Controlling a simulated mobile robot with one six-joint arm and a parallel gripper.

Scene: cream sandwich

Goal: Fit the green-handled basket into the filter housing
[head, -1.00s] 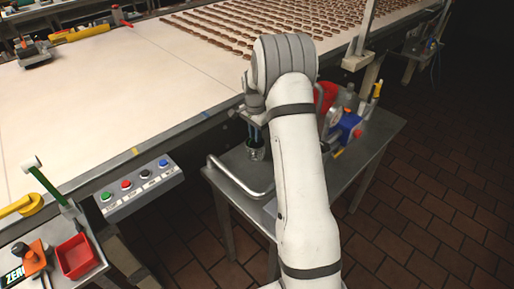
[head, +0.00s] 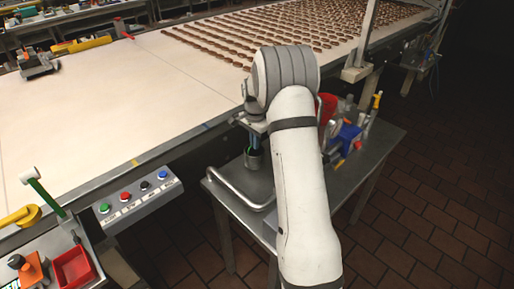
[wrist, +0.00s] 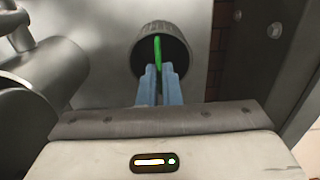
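My gripper (wrist: 158,72) points down over the side table, its two blue fingers close together on a thin green handle (wrist: 157,48). The handle stands up from a dark, round, open cup with a ridged rim (wrist: 138,50), which looks like the basket. In the head view the grey cup (head: 254,163) hangs or stands just below my gripper (head: 252,146); whether it touches the table I cannot tell. I cannot clearly identify the filter housing. A large grey cylinder (wrist: 45,70) is at the left of the wrist view; whether it is the housing is unclear.
A bent metal pipe (head: 232,192) runs along the near-left edge of the side table (head: 225,210). Red and blue equipment (head: 345,137) stands behind my arm. The conveyor (head: 140,95) borders the table at the left. A button panel (head: 138,195) sits on its edge.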

